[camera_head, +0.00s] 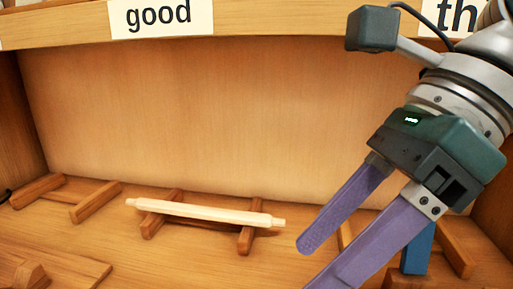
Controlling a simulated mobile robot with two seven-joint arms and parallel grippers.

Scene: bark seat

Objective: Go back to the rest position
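My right gripper (318,266) comes in from the upper right, its two purple fingers pointing down and left. The fingers are apart with nothing seen between them, and the lower finger runs to the bottom edge of the picture. It stands to the right of a pale wooden rod (205,212) with narrow ends, which lies across two short wooden rails (248,232). The gripper looks apart from the rod. My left gripper is not in view.
A wooden shelf bay has a back panel (220,120) and a front beam above with a "good" label (161,17). Two empty rails (95,202) lie at left. Wooden pieces (50,270) are at lower left. A blue block (418,252) is partly hidden behind my gripper.

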